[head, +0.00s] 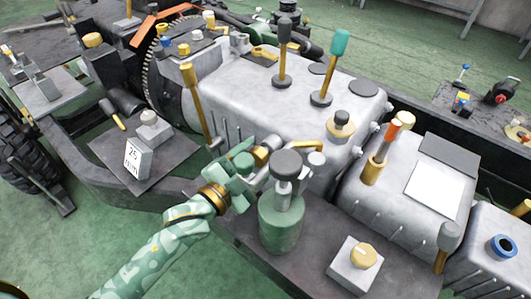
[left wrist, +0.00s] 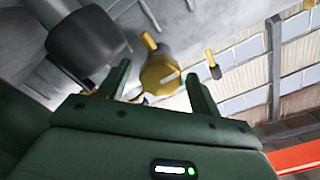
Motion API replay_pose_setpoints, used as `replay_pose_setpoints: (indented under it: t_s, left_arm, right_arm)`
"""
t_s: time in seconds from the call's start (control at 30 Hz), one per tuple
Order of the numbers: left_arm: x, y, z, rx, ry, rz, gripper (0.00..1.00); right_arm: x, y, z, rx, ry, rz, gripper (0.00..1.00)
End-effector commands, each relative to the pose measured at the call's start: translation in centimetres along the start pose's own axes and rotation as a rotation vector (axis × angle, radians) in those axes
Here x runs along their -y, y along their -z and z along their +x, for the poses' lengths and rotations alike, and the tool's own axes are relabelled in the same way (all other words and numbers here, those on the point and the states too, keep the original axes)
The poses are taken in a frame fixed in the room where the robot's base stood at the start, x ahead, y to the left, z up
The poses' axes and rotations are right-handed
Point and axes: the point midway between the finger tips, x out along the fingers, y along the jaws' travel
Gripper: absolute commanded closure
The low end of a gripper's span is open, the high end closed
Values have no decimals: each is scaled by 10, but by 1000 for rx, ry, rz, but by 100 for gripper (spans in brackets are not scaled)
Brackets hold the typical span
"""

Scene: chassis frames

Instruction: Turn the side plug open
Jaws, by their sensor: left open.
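The side plug is the brass round plug (left wrist: 161,73) with a pale line across its face, on the side of the grey casing (head: 275,110). In the left wrist view it shows between the two fingers of my open left gripper (left wrist: 160,88), apparently just beyond their tips. I cannot tell whether they touch it. In the head view my left gripper (head: 248,165) is at the casing's lower side, beside the brass fitting (head: 264,154), and partly hides that area. My right gripper is not in view.
A green canister (head: 281,222) with a black cap (head: 287,164) stands close to the right of my left gripper. A dark knob (left wrist: 88,40) is near the fingers in the wrist view. A brass lever (head: 194,95) rises left of the gripper. A box marked 25 mm (head: 138,158) stands further left.

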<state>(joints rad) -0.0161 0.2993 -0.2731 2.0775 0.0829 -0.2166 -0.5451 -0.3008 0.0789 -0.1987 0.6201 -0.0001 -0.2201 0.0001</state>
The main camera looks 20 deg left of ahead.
Motion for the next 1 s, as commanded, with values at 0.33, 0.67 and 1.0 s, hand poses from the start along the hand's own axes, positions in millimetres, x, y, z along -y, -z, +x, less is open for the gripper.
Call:
replay_pose_setpoints:
  t_s: [0.33,0.67,1.0]
  left_arm:
    - [0,0,34,0,0,0,36]
    - [0,0,34,0,0,1,64]
    - [1,1,34,1,-1,-13,81]
  right_arm:
    - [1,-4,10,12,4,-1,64]
    - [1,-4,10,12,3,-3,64]
    - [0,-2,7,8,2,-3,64]
